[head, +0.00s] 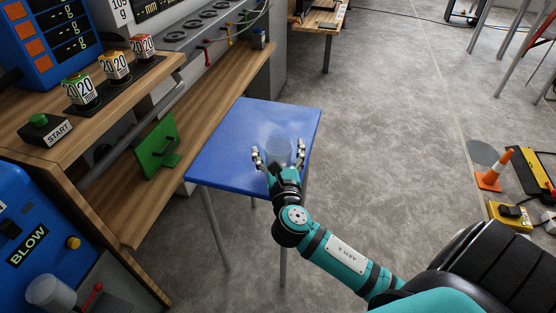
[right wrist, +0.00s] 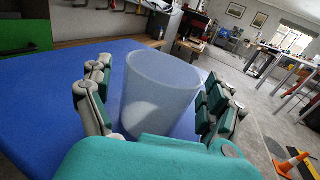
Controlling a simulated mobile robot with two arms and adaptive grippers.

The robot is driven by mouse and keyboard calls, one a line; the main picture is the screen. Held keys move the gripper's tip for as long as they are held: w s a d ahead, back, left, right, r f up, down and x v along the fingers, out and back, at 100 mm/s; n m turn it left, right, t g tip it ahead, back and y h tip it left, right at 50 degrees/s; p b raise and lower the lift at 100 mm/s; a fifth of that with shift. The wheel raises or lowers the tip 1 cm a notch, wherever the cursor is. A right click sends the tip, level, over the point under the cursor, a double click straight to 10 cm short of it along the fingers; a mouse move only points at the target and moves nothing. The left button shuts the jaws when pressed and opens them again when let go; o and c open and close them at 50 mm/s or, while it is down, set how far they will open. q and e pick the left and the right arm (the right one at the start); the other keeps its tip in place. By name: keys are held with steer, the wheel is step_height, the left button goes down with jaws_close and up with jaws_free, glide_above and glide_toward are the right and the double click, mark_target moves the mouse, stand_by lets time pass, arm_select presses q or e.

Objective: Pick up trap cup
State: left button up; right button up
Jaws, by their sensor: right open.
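The cup (head: 279,150) is a translucent, pale plastic cup standing upright on a small blue table (head: 232,135). My right gripper (head: 279,158) is open, with its fingers on either side of the cup. In the right wrist view the cup (right wrist: 158,95) stands between the two spread fingers, and a gap shows on each side. The cup's lower part is hidden behind my gripper's palm in that view. My left gripper is not in view.
A wooden bench with a green START button (head: 39,120) and several small numbered boxes stands left of the table. A blue BLOW machine (head: 35,235) with another translucent cup (head: 50,293) is at lower left. An orange cone (head: 494,168) stands on the floor at right.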

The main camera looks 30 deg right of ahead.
steer(key=shift+w, duration=0.1)
steer(key=shift+c, duration=0.4)
steer(key=c, duration=1.1)
steer(key=shift+r, duration=0.1)
